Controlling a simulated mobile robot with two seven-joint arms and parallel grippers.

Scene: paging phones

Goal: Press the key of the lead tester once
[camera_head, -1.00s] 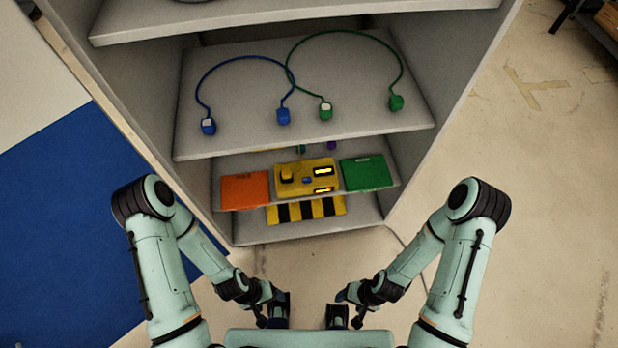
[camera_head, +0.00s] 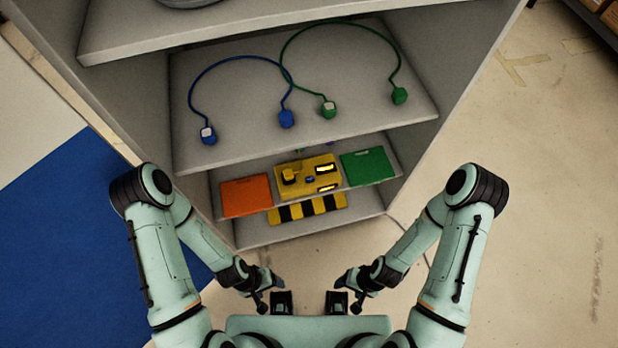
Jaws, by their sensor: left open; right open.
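The lead tester is most likely the yellow box (camera_head: 308,177) on the lower shelf, between an orange panel and a green panel. It has a raised dark-topped part at its left, a small blue spot near its middle and two lit yellow windows at its right. Which part is the key I cannot tell. A blue lead (camera_head: 240,58) and a green lead (camera_head: 338,25) lie crossed on the shelf above, each with a plug at both ends. My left gripper (camera_head: 272,302) and my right gripper (camera_head: 346,302) are open and empty, low in front of the shelves, apart from everything.
The orange panel (camera_head: 246,196) and green panel (camera_head: 368,166) flank the yellow box. A black-and-yellow striped piece (camera_head: 308,209) lies below. The upper shelf (camera_head: 310,140) overhangs the yellow box. Open floor lies right of the cabinet; a blue floor area (camera_head: 70,250) lies left.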

